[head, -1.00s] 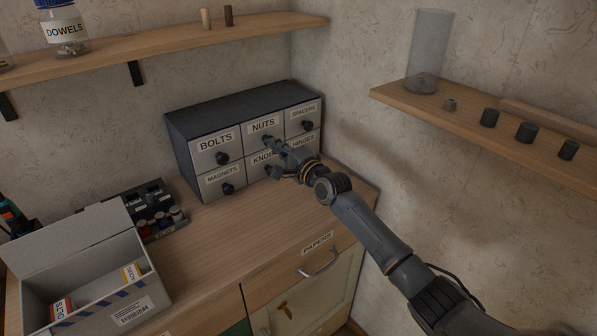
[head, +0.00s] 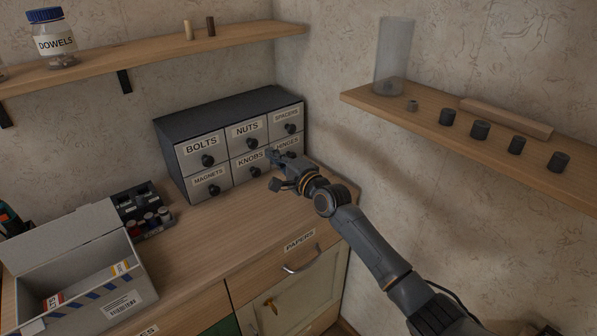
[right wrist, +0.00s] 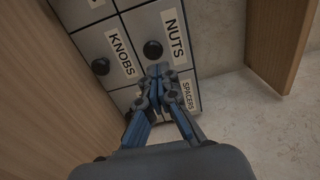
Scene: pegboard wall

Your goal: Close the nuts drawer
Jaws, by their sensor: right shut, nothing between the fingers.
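The nuts drawer (head: 237,142) is in the top row, middle column of a grey drawer cabinet (head: 190,119). Its front looks flush with the bolts drawer (head: 193,162) and the spacers drawer (head: 276,130). Its round black knob (head: 252,143) is in plain sight. In the right wrist view, the NUTS label (right wrist: 174,38) and black knob (right wrist: 152,49) lie just beyond the fingertips. My right gripper (head: 272,157) is shut and empty, in front of the cabinet, apart from the nuts drawer and partly covering the hinges drawer. My left gripper is not in view.
An open grey box (head: 100,265) and a dark organizer (head: 137,203) stand left on the wooden counter (head: 205,235). A right wall shelf (head: 430,115) holds a glass cylinder (head: 393,60) and several dark pieces. The counter before the cabinet is mostly clear.

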